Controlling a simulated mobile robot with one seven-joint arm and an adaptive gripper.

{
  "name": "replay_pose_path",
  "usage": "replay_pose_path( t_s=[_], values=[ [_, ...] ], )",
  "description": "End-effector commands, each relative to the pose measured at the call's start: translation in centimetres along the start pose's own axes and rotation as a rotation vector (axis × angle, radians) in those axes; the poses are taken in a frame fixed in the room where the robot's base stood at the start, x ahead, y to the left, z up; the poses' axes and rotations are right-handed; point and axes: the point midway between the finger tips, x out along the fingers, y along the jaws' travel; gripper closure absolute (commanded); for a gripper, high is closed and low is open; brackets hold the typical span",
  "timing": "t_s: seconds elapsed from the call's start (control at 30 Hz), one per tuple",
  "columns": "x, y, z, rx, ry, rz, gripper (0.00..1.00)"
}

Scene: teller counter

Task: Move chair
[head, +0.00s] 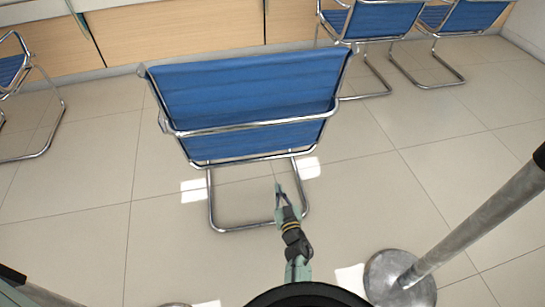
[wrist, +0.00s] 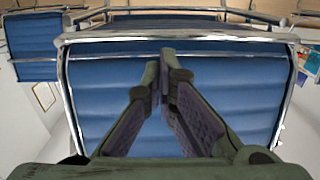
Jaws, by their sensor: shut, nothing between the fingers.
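A chair (head: 245,95) with a blue back and a bent chrome tube frame stands in the middle of the head view, its back towards me. Its chrome base loop rests on the tiled floor. My gripper (head: 278,186) is on the near side of the chair, below the blue back in the picture. In the wrist view the blue chair back (wrist: 100,85) fills the middle, with a chrome bar across its top. My gripper's fingers (wrist: 160,60) are shut and empty in front of the blue back. I cannot tell whether the fingertips touch it.
More blue chairs stand at the back right (head: 385,20) and at the left edge (head: 10,68), by a wood-panelled counter (head: 180,35). A metal post (head: 470,220) on a round base stands at the right, close to me. Tiled floor is open left of the chair.

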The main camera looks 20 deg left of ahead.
Motion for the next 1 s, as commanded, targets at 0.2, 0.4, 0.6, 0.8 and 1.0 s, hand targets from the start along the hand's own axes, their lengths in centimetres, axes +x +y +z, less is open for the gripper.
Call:
replay_pose_path(
  t_s=[0.2, 0.4, 0.6, 0.8, 1.0],
  values=[
    [5.2, -0.1, 0.1, 0.003, 0.006, 0.000, 1.00],
    [9.3, 0.1, 0.0, 0.003, 0.004, 0.003, 1.00],
    [11.5, 0.0, 0.0, 0.002, 0.002, 0.002, 1.00],
    [12.0, -0.1, -0.2, 0.001, 0.002, 0.000, 1.00],
    [12.1, -0.1, -0.4, 0.000, 0.006, 0.000, 1.00]
  ],
)
